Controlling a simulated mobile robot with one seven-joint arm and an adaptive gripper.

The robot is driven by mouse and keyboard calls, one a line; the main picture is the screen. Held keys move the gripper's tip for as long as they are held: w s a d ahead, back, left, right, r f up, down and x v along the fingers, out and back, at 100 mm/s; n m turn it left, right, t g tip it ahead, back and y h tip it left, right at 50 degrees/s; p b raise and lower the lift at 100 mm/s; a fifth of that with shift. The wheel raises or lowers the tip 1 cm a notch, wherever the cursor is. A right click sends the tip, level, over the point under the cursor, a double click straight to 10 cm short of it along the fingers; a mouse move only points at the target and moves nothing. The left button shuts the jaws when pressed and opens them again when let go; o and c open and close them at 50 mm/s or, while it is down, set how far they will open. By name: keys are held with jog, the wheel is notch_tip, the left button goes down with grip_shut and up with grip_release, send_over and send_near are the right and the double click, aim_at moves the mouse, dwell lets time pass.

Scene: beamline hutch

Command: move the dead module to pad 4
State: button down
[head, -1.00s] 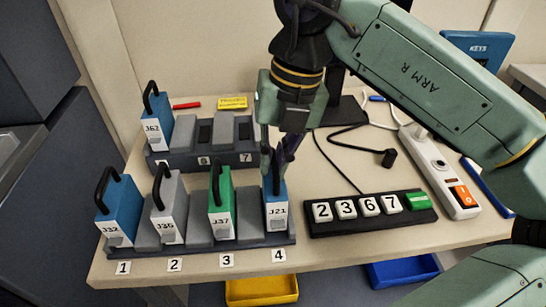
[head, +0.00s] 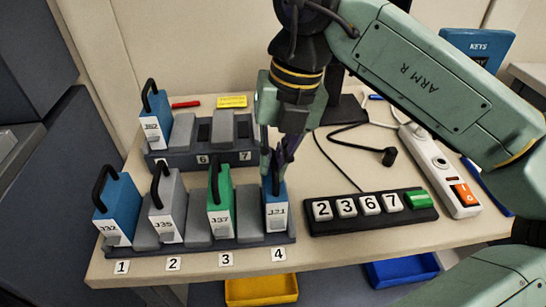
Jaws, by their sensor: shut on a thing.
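My gripper (head: 276,160) is shut on the blue module (head: 276,213) at pad 4, from above. Its fingers cover most of that module's handle. The module stands upright in the front rack (head: 196,246), above the number 4 label; its small tag is hard to read. In the same rack stand a blue module (head: 117,215) at 1, a grey module (head: 167,212) at 2 and a green module (head: 220,205) at 3, each with a black handle. Another blue module (head: 157,122) stands at the left of the rear rack (head: 180,158). No visible mark tells which module is dead.
A black key strip (head: 370,222) with keys 2, 3, 6, 7 and a green key (head: 418,199) lies right of the rack. A power strip (head: 440,180) and cables lie beyond. Rear places 6 and 7 look empty. Yellow (head: 262,290) and blue (head: 403,271) bins sit below the table.

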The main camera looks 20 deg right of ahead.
jog(key=shift+f, duration=0.2)
jog(key=c, duration=1.7)
grip_release()
jog(key=shift+o, duration=0.2)
notch_tip(320, 180, up, 12)
jog(key=d, duration=0.2)
jog(key=shift+s, duration=0.3)
jog(key=shift+s+d+f, duration=0.1)
jog(key=shift+f, duration=0.05)
